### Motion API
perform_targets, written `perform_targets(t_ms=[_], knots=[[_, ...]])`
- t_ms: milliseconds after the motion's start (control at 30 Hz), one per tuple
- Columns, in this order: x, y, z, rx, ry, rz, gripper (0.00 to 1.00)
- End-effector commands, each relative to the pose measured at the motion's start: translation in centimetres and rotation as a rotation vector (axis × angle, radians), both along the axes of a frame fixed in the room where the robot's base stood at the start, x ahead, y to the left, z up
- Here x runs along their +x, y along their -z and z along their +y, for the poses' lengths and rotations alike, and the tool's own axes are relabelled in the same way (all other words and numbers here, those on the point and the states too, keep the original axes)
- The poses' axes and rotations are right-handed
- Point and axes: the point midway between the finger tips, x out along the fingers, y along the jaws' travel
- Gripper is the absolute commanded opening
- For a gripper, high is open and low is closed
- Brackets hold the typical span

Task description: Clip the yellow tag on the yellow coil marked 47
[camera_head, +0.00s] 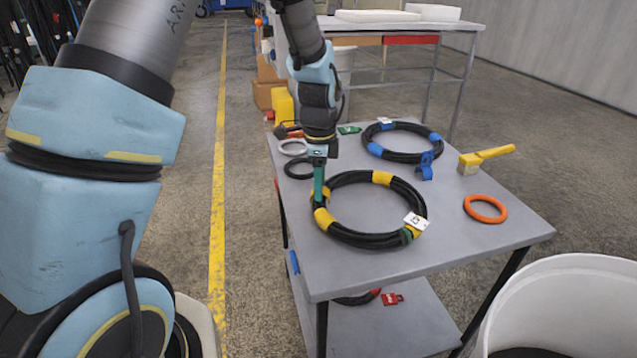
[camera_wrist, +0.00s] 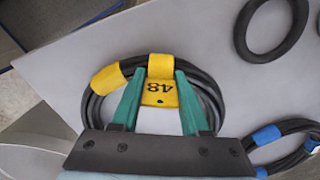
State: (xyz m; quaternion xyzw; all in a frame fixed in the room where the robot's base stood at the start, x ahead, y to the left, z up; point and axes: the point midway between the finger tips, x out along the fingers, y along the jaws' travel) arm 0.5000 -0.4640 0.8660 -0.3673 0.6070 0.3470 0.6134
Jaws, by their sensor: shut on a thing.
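The yellow coil is a black hose ring with yellow bands (camera_head: 382,178) on the grey table, with a white label (camera_head: 417,221) on its near right side; its number is too small to read surely. My gripper (camera_head: 319,200) points down at the coil's left side. In the wrist view my green fingers (camera_wrist: 158,90) are shut on the yellow tag (camera_wrist: 160,92), which bears black digits that look like 48. The tag overlaps the coil's hose (camera_wrist: 205,88); I cannot tell whether it is clipped around it. Another yellow band (camera_wrist: 108,79) shows beside it.
A blue-banded coil (camera_head: 402,155) and blue clip (camera_head: 425,166) lie behind. A yellow-handled brush (camera_head: 487,158) and orange ring (camera_head: 485,208) lie right, a black ring (camera_head: 298,168) left. A white bin (camera_head: 560,290) stands front right. The table's near right is bare.

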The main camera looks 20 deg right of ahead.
Motion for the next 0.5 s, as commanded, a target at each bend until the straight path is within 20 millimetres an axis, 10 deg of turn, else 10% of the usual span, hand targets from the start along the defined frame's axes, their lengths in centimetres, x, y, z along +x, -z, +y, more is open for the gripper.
perform_targets(t_ms=[67,100,500], knots=[[-0.69,2.86,0.65,0.019,0.000,0.019,0.00],[-0.69,2.86,0.65,0.019,0.000,0.019,0.46],[-0.82,2.85,0.49,0.018,0.001,0.021,0.80]])
